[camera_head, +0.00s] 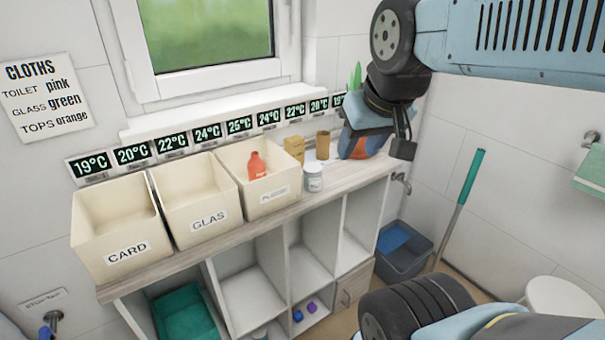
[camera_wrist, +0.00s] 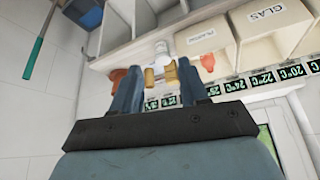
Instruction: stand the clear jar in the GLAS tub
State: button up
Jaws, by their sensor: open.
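The clear jar (camera_head: 313,177), pale with a white label and light lid, stands upright on the wooden cart top, just right of the PLASTIC tub. It also shows in the wrist view (camera_wrist: 161,50), ahead of my fingers. The cream GLAS tub (camera_head: 179,232) stands between the CARD tub and the PLASTIC tub; its visible inside looks empty. It is at the upper right of the wrist view (camera_wrist: 298,37). My gripper (camera_wrist: 158,88) is open with nothing between its fingers. It is apart from the jar, above the right end of the cart top.
The CARD tub (camera_head: 95,250) and the PLASTIC tub (camera_head: 245,208), holding a red bottle (camera_head: 256,166), flank the GLAS tub. An orange pot (camera_wrist: 118,76) is near my gripper.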

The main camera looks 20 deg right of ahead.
jog(key=o, duration=0.3)
jog(key=shift+w+r, duration=0.1)
jog(key=shift+w, duration=0.2)
jog(key=o, duration=0.3)
jog(key=w, duration=0.1)
jog(key=w+d, duration=0.1)
jog(key=w, duration=0.1)
jog(key=shift+d+n+g, duration=0.3)
jog(key=shift+n, duration=0.1)
jog(key=shift+o, duration=1.2)
jog(key=w+f+n+g, duration=0.1)
jog(key=w, duration=0.7)
jog(key=shift+w+f+n+g+y, duration=0.3)
jog(key=shift+f+n+y, duration=0.05)
jog(key=shift+n+y, duration=0.05)
jog(key=n+g, duration=0.2)
jog(key=n, duration=0.1)
send_near(313, 168)
jog(key=f, duration=0.4)
jog(key=w+f, duration=0.1)
jog(key=f, duration=0.7)
jog(key=shift+w+a+f, duration=0.1)
jog(key=shift+w+a, duration=0.25)
